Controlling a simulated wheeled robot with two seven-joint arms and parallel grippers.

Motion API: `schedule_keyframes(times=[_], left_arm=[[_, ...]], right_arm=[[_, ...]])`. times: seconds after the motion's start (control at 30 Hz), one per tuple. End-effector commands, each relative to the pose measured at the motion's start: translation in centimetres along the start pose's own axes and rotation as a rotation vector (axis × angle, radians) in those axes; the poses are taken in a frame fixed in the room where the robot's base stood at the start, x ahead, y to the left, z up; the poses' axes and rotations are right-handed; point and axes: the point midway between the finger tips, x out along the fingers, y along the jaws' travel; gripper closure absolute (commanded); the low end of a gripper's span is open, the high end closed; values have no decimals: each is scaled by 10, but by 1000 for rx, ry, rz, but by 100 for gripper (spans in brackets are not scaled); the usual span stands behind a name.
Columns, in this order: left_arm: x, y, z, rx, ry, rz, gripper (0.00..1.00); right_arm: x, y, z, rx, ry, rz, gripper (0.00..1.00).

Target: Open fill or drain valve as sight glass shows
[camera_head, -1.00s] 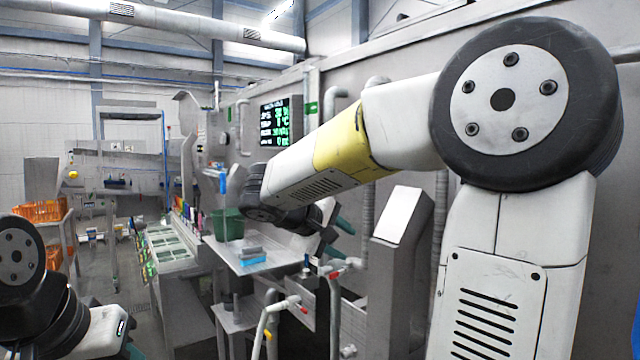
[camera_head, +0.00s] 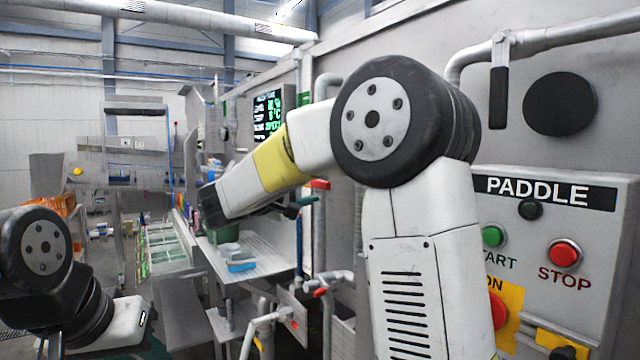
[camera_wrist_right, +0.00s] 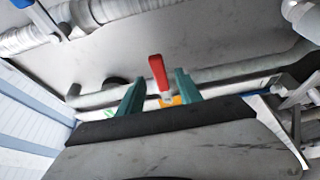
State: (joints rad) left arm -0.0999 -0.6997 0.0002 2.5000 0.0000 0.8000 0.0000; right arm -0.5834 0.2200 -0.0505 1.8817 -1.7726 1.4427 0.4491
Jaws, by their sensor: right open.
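My right gripper (camera_head: 300,207) is open in the head view, its teal fingers partly hidden by its dark wrist. A red valve handle (camera_head: 318,184) shows close beside its fingertips. In the right wrist view, a red lever (camera_wrist_right: 158,72) stands between the two open teal fingers (camera_wrist_right: 158,92), ahead of them along a pipe, with an orange tag (camera_wrist_right: 172,100) at its base. I cannot tell whether the fingers touch it. Lower in the head view are another red handle (camera_head: 320,292) and a red-marked valve (camera_head: 294,326). My left arm shows at left, without its gripper. No sight glass is clearly identifiable.
A PADDLE control box (camera_head: 545,225) with green and red buttons stands at right. A lit display (camera_head: 267,115) hangs on the wall. A metal shelf (camera_head: 265,272) holds a green bin (camera_head: 222,234) and blue items. Pipes (camera_head: 325,230) run beside my right arm.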

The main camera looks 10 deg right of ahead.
Motion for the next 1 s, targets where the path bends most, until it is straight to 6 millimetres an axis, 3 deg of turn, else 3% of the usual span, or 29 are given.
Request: schedule_keyframes(times=[0.5,0.87,0.9,1.0], left_arm=[[0,0,0,0,0,0,64],[0,0,0,0,0,0,64],[0,0,0,0,0,0,64],[0,0,0,0,0,0,64]], right_arm=[[69,0,1,0,-3,0,58],[77,0,0,0,0,0,58],[77,0,0,0,0,0,60],[77,0,0,0,0,0,80]])
